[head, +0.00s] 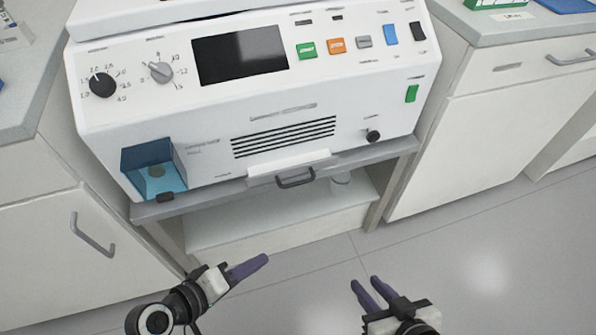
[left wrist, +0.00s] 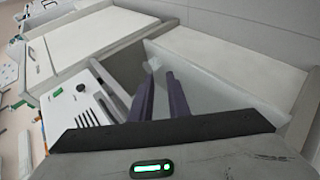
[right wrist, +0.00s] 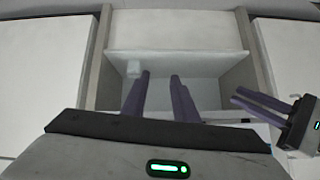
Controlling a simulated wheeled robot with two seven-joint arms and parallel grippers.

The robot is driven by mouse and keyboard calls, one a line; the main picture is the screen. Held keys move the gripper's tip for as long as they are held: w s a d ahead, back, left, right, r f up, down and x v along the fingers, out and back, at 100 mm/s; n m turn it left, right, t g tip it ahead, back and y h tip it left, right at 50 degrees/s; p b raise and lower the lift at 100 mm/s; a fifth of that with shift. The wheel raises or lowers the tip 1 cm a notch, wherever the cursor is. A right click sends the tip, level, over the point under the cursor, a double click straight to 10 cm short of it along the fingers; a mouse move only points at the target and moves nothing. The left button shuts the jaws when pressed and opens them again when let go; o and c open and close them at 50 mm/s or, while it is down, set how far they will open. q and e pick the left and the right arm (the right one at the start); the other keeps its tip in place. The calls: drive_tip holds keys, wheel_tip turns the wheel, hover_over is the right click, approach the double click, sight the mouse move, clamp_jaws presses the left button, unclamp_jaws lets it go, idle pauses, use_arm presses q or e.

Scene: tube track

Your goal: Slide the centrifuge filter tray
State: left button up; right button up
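The white centrifuge machine (head: 210,130) stands on a grey bench ledge in the head view. A white tray front (head: 289,164) with a dark grey handle (head: 295,179) sits low on its front, below the vent slots. My left gripper (head: 250,267) is in front of and below the machine, left of the handle, apart from it. Its two purple fingers show a gap in the left wrist view (left wrist: 158,76). My right gripper (head: 367,289) is lower and right of the handle, open and empty. It also shows in the right wrist view (right wrist: 161,75).
An open shelf (head: 260,235) lies under the ledge, with a small clear container (head: 341,178) on it. A blue bin opening (head: 151,170) is at the machine's lower left. White cabinets (head: 475,150) flank both sides. The floor in front is clear.

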sight(295, 185)
use_arm(q)
drive_tip(key=w+r+n+t+h+p, duration=0.1)
drive_tip(key=w+r+n+h+p, duration=0.35)
drive_tip(key=w+r+n, duration=0.55)
drive_tip(key=shift+m, duration=0.9)
drive_tip(key=x, duration=0.3)
drive_tip(key=r+b+x, duration=0.1)
drive_tip(key=x, duration=0.2)
drive_tip(key=d+x, duration=0.1)
drive_tip(key=x, duration=0.2)
drive_tip(key=shift+s+d+r+b, duration=0.15)
drive_tip(key=shift+s+r+b, duration=0.05)
drive_tip(key=shift+s+b, duration=0.1)
drive_tip(key=shift+d, duration=0.15)
drive_tip(key=shift+w, duration=0.1)
clamp_jaws()
